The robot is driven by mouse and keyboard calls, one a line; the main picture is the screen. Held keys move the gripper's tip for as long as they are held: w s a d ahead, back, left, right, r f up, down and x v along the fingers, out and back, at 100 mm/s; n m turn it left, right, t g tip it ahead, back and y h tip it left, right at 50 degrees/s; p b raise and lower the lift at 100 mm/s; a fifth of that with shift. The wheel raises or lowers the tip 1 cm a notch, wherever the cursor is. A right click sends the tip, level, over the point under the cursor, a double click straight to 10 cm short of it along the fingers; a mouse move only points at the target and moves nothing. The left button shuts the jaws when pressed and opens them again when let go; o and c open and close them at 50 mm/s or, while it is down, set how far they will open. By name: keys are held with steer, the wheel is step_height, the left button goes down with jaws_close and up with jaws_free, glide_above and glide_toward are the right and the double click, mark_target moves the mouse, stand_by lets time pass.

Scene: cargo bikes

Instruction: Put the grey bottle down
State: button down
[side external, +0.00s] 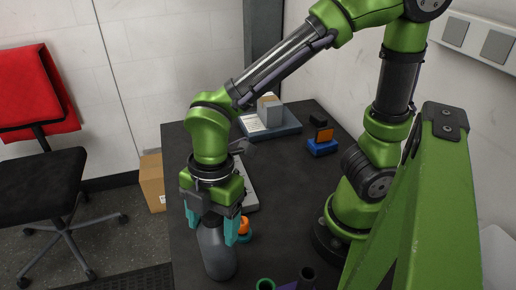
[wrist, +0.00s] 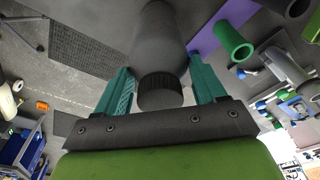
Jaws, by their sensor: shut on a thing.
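The grey bottle (side external: 217,252) is upright at the front left part of the dark table (side external: 290,190). In the wrist view the bottle (wrist: 158,45) shows its ridged dark cap (wrist: 160,92) between the teal fingers. My gripper (side external: 210,225) points down over it, with one teal finger on each side of its upper part. It also shows in the wrist view (wrist: 160,85), shut on the bottle. I cannot tell whether the bottle's base touches the table, as its lower end is near the table edge in the side view.
An orange and blue object (side external: 245,228) stands right beside the bottle. A green tube (side external: 265,284) and a dark tube (side external: 307,274) are at the front. A grey tray (side external: 270,131) with boxes and a blue-orange item (side external: 322,141) stand farther back. The table's middle right is clear.

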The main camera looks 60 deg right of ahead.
steer(key=shift+c, duration=0.5)
jaws_free()
steer(key=r, duration=0.4)
steer(key=d+r, duration=0.1)
steer(key=r, duration=0.3)
steer(key=d+r, duration=0.1)
steer(key=r, duration=0.3)
steer(key=w+d+m+t, duration=0.1)
steer(key=d+m+t, duration=0.6)
steer(key=d+m, duration=0.7)
steer(key=f+m, duration=0.1)
steer(key=m, duration=0.7)
steer(key=shift+w+d, duration=0.15)
steer(key=shift+d, duration=0.1)
steer(key=shift+o, duration=0.5)
